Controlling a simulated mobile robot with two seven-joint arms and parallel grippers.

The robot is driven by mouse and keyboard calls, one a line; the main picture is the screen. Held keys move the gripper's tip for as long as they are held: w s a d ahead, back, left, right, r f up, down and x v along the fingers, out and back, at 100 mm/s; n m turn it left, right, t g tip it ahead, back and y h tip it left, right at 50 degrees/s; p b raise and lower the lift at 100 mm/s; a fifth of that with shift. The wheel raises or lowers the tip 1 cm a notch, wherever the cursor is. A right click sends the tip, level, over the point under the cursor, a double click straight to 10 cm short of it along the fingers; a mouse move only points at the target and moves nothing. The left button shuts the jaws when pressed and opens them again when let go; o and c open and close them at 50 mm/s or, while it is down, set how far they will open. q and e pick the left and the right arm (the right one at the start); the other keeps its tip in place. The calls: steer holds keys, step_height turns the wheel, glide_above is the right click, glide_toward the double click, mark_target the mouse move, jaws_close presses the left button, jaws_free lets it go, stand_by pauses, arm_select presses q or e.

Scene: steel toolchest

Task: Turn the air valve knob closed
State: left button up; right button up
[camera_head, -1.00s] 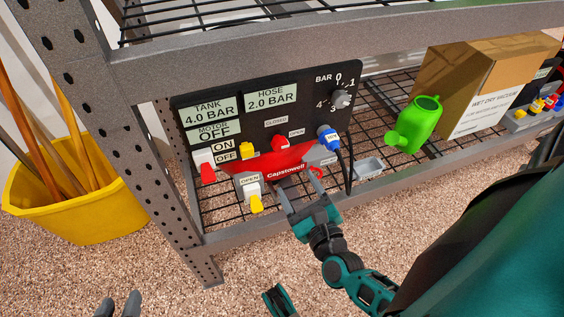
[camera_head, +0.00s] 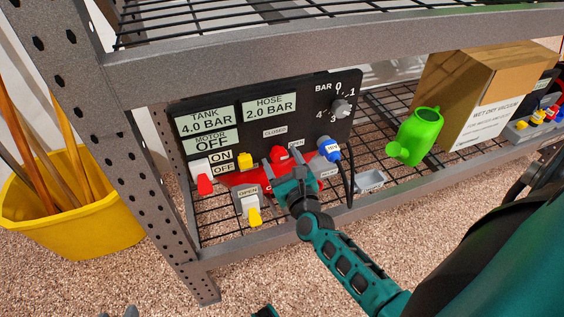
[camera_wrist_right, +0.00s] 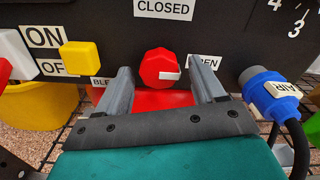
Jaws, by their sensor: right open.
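The red air valve knob (camera_head: 277,154) is on the dark control panel (camera_head: 320,115), below the CLOSED label. In the right wrist view the knob (camera_wrist_right: 160,68) has a white mark pointing right, toward the OPEN label (camera_wrist_right: 205,61). My right gripper (camera_wrist_right: 163,85) is open, with one finger to each side of the knob and slightly below it in the picture. Contact cannot be told. The right gripper (camera_head: 284,166) partly covers the red tank (camera_head: 240,179) in the head view.
The blue AIR hose connector (camera_head: 329,149) sits close to the right of my right gripper. Yellow and red switches (camera_head: 245,160) are to its left. The shelf's front rail (camera_head: 370,199) runs below. A green watering can (camera_head: 417,135) and a box (camera_head: 470,85) stand right.

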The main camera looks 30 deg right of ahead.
steer(key=shift+w, duration=0.1)
steer(key=shift+c, duration=0.3)
steer(key=c, duration=1)
